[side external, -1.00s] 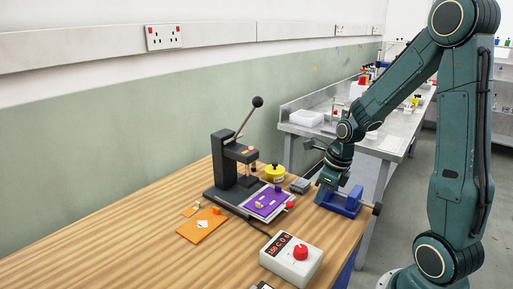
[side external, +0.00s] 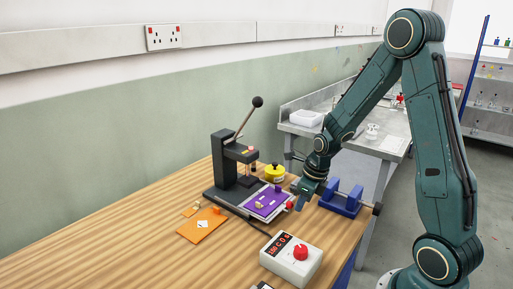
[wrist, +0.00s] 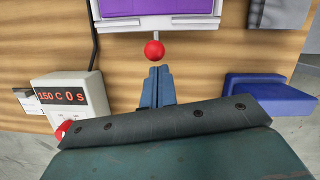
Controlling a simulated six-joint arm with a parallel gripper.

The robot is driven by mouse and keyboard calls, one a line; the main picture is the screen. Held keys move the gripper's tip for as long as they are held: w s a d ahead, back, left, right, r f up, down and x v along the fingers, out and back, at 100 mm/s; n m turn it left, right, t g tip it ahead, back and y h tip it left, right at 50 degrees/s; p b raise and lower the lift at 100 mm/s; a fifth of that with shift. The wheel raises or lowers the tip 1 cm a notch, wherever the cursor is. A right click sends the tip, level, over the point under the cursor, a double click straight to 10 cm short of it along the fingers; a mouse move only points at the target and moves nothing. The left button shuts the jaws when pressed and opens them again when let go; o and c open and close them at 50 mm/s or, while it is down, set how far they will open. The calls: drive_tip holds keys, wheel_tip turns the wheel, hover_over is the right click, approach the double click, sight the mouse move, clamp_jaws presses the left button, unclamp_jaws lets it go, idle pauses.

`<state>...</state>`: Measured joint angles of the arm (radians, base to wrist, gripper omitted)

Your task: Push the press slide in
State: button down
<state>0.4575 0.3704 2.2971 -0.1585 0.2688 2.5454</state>
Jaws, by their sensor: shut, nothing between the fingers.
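The press (side external: 228,160) is a dark frame with a raised lever ending in a black ball. Its slide, a light tray with a purple pad (side external: 266,201), sticks out of the front of the base. A red knob (side external: 290,206) is on the slide's front edge. In the wrist view the slide (wrist: 160,22) is at the top, with its red knob (wrist: 154,49) pointing towards me. My gripper (wrist: 160,70) is shut and empty, its fingertips just short of the knob and roughly in line with it. In the side view my gripper (side external: 300,205) is close beside the knob.
A white control box (side external: 292,260) with a red dial and display stands in front of the press. A blue vise (side external: 342,201) is close to the right of my gripper. A yellow pot (side external: 274,172) and an orange sheet (side external: 202,226) are near the press.

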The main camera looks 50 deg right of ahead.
idle(0.3)
drive_tip(key=w, duration=0.8)
drive_tip(key=shift+w, duration=0.4)
drive_tip(key=shift+r, duration=0.1)
drive_tip(key=shift+s, duration=0.1)
drive_tip(key=shift+s+d, duration=0.15)
drive_tip(key=shift+s, duration=0.4)
drive_tip(key=s, duration=0.2)
drive_tip(key=s+f, duration=0.1)
drive_tip(key=shift+s+d, duration=0.1)
drive_tip(key=shift+d, duration=0.15)
drive_tip(key=v, duration=1)
